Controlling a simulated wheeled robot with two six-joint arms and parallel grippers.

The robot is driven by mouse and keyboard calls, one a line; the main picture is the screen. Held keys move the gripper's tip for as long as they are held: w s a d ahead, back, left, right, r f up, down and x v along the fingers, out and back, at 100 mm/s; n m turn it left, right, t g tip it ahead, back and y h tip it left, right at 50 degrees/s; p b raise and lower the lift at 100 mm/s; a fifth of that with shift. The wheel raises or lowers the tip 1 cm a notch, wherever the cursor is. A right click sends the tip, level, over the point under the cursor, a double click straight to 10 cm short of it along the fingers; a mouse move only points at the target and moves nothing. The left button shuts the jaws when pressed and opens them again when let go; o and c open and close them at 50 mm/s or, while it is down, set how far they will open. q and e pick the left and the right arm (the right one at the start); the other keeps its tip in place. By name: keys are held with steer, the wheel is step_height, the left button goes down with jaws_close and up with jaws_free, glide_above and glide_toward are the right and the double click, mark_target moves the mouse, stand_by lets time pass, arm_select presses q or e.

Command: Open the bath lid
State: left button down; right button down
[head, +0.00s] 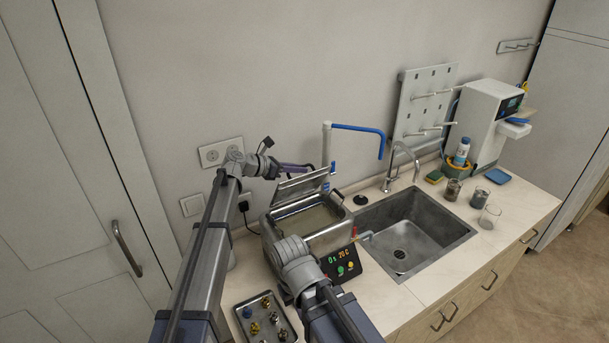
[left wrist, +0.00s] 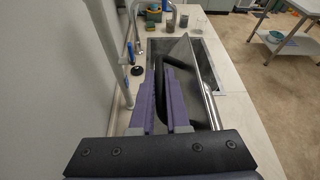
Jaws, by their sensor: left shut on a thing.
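The bath (head: 338,236) is a metal tank on the counter with a control panel (head: 342,264) reading "20 C". Its metal lid (head: 303,186) stands tilted up at the back edge, so the inside of the tank shows. My left gripper (head: 304,168) is at the lid's upper edge, its purple fingers shut. In the left wrist view the fingers (left wrist: 166,92) close around a dark handle (left wrist: 162,72), with the lid (left wrist: 192,68) just to the right. My right arm crosses in front of the bath; its gripper cannot be made out.
The sink (head: 412,235) and faucet (head: 402,160) lie right of the bath. A blue-and-white pipe (head: 355,128) rises behind it. A tray (head: 250,318) of small fittings sits in front. The wall with sockets (head: 220,151) is close behind the lid.

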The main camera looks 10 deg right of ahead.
arm_select(q)
steer(key=w+a+n+g, duration=0.1)
steer(key=w+a, duration=0.1)
steer(key=w, duration=0.3)
steer(key=shift+w+a+r+n+h, duration=0.2)
steer(key=shift+w+r+n+h, duration=0.1)
steer(key=shift+w+n, duration=0.1)
